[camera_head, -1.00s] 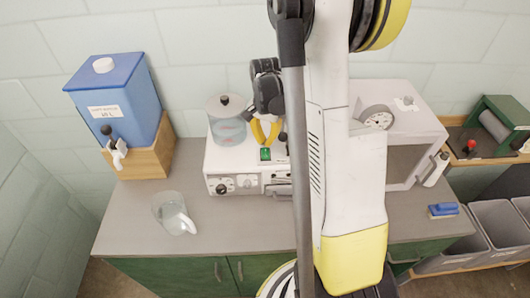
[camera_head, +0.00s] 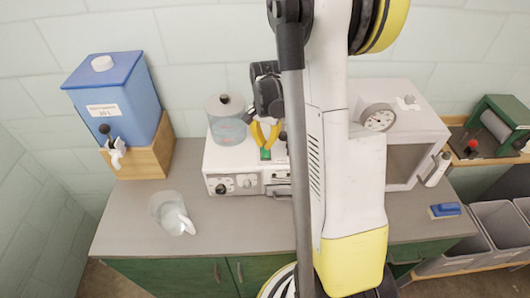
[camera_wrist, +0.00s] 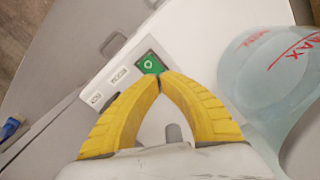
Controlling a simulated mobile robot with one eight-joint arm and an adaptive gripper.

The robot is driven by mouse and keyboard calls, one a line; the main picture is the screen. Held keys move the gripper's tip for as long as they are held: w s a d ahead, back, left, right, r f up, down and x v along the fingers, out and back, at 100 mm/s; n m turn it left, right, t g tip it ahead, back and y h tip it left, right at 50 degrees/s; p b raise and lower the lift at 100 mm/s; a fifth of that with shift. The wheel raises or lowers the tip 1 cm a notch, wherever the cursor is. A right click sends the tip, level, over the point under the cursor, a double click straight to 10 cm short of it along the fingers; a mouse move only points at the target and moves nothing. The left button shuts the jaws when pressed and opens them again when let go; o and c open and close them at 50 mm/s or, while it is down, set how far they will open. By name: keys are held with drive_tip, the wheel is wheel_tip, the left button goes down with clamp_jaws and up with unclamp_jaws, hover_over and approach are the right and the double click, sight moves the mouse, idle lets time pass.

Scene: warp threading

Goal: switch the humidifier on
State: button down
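The humidifier (camera_head: 222,162) is a white box on the counter with knobs on its front and a clear tank (camera_head: 228,128) on top. In the wrist view the tank (camera_wrist: 270,75) bears a red MAX mark. A green switch (camera_wrist: 150,62) with a light round symbol sits on the white top; it also shows in the head view (camera_head: 265,155). My gripper (camera_wrist: 161,77) has its yellow fingers shut, tips together, at the near edge of the switch. I cannot tell whether they touch or press it. In the head view my gripper (camera_head: 265,147) partly covers the switch.
A blue water container (camera_head: 115,98) with a tap stands on a wooden stand at left. A clear jug (camera_head: 166,207) is on the counter. A white box with a dial (camera_head: 378,118) stands right of my arm. Grey bins (camera_head: 497,222) are at far right.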

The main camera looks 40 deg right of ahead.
drive_tip(key=shift+f+b, duration=0.35)
drive_tip(key=shift+f, duration=0.1)
drive_tip(key=shift+r+p, duration=2.25)
drive_tip(key=shift+r, duration=1.35)
